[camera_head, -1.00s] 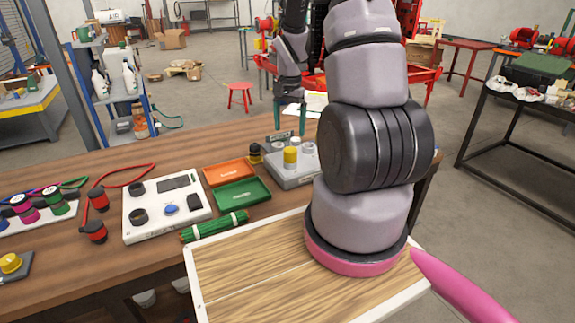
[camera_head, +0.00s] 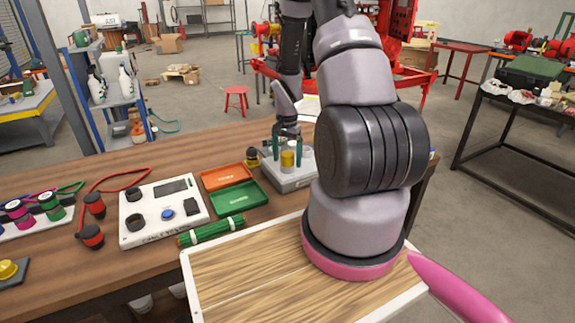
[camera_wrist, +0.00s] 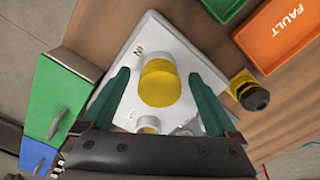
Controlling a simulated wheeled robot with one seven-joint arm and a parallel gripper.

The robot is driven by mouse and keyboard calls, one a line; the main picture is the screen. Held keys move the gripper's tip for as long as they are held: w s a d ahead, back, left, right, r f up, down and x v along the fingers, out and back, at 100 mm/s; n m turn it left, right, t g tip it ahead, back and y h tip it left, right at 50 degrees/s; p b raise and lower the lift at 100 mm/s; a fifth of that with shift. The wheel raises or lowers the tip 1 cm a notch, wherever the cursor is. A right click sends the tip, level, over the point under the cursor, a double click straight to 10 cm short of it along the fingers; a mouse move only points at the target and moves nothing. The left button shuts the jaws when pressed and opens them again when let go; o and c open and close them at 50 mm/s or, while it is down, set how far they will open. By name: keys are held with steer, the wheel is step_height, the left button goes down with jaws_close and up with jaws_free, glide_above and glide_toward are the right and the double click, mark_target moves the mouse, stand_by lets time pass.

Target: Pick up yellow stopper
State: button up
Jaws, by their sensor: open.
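The yellow stopper (camera_head: 288,160) stands upright in a grey-white block (camera_head: 291,183) on the wooden bench. In the wrist view the stopper (camera_wrist: 160,84) is a yellow cylinder seen from above, near the middle. My gripper (camera_head: 287,149) is above the block with its green fingers open. In the wrist view my gripper (camera_wrist: 158,74) has one finger on each side of the stopper, with gaps between. Whether the fingertips are level with the stopper is hard to tell. The block (camera_wrist: 143,37) is marked "IN" and also holds pale round parts.
A black-and-yellow knob (camera_wrist: 249,92) stands beside the block. An orange tray (camera_head: 222,176) and a green tray (camera_head: 240,197) lie to the left. A white panel (camera_head: 190,225), green bundle (camera_head: 213,229) and red cable parts lie farther left.

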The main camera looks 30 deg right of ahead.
mark_target(287, 153)
jaws_close()
step_height(287, 153, up, 10)
steer(key=shift+r, duration=0.1)
stand_by(0.5)
